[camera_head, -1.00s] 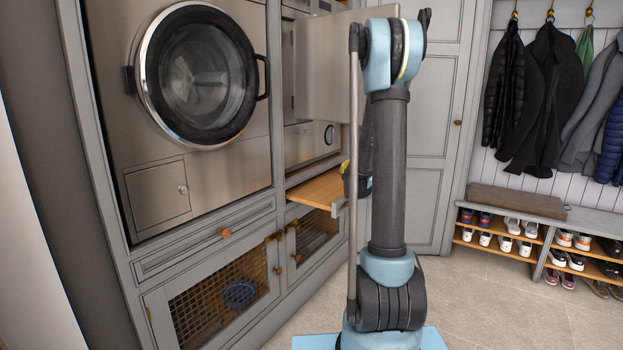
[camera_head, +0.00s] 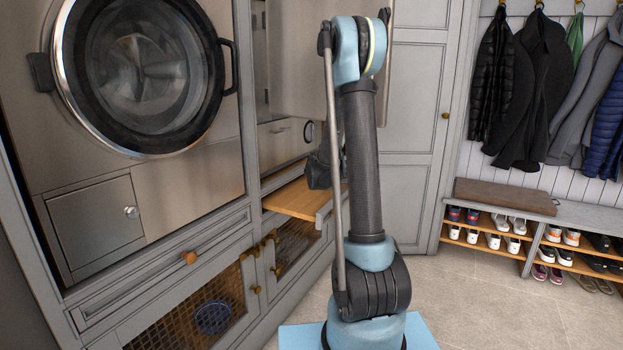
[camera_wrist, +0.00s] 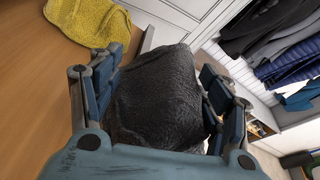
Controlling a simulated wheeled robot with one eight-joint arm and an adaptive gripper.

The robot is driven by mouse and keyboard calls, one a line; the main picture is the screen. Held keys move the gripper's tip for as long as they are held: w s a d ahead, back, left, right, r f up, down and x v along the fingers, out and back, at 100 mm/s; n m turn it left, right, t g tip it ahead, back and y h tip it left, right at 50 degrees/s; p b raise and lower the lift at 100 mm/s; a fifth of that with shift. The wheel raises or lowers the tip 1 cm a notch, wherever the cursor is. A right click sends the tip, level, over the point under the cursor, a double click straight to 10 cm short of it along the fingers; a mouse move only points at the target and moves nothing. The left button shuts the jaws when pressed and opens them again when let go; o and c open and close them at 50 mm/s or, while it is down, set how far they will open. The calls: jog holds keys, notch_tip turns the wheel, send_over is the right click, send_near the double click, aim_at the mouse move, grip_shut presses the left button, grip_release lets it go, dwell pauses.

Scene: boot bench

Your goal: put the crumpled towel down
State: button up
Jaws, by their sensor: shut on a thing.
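A dark grey crumpled towel (camera_wrist: 160,100) fills the space between the fingers of my gripper (camera_wrist: 160,82) in the wrist view. My gripper is shut on it, with a finger on each side. In the head view a dark shape (camera_head: 318,172), towel or gripper, shows beside my arm, over the pull-out wooden board (camera_head: 292,203). The board also shows in the wrist view (camera_wrist: 50,100), with a yellow cloth (camera_wrist: 88,22) lying on it. My arm hides part of the board in the head view, and I cannot tell whether the grey towel touches it.
A front-loading machine (camera_head: 140,70) stands on the left, above a cabinet with mesh doors (camera_head: 185,315). A blue basket (camera_head: 212,316) sits behind the mesh. A bench with shoe shelves (camera_head: 590,208) stands at right under hanging coats (camera_head: 545,85). The floor (camera_head: 480,300) between is clear.

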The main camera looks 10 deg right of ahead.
jog(key=w+a, duration=0.2)
jog(key=a, duration=0.1)
jog(key=w+a, duration=0.3)
jog(key=a, duration=0.1)
jog(key=w+a, duration=0.3)
jog(key=a, duration=0.1)
jog(key=shift+a, duration=0.15)
jog(key=shift+w+a+f, duration=0.15)
jog(key=shift+f, duration=1.5)
jog(key=shift+w+a+f, duration=0.1)
jog(key=shift+f, duration=1.55)
jog(key=shift+a+f, duration=0.1)
jog(key=shift+f, duration=0.1)
jog(key=o, duration=1.9)
jog(key=shift+c, duration=0.2)
jog(key=shift+a, duration=0.1)
